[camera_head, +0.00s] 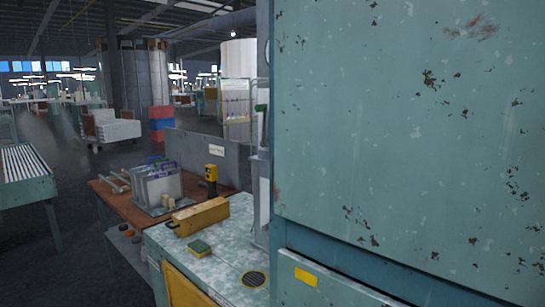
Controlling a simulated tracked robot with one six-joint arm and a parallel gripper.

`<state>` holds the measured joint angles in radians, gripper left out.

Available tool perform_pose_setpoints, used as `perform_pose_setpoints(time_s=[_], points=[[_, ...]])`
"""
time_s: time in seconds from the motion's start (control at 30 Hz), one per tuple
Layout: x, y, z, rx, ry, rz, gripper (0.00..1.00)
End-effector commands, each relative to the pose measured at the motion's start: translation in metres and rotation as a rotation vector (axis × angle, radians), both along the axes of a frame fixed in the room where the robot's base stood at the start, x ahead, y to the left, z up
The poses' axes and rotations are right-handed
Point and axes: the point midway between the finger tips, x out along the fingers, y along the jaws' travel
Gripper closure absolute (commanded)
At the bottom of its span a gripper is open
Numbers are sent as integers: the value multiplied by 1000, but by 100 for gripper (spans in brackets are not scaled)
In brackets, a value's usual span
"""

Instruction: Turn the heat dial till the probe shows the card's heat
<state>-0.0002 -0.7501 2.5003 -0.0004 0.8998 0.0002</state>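No heat dial can be made out in the head view. A yellow and black upright device (211,178) stands at the back of the bench; I cannot tell whether it is the probe, and no reading shows. A small white label (216,150) is on the grey back panel; its writing is too small to read, and I cannot tell whether it is the card. My gripper is not in view.
A large worn teal cabinet (410,130) fills the right half, close by, hiding what lies behind. The pale bench top (226,246) holds a yellow case (200,216), a sponge (199,248) and a round dark grille (254,279). Dark floor (90,230) is open at left.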

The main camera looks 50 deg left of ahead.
Motion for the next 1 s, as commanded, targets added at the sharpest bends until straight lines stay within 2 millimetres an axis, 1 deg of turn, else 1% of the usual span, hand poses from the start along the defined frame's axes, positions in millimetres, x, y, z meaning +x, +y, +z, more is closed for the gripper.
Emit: perform_pose_setpoints(time_s=[0.83, 1.0], points=[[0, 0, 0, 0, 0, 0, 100], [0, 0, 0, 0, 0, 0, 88]])
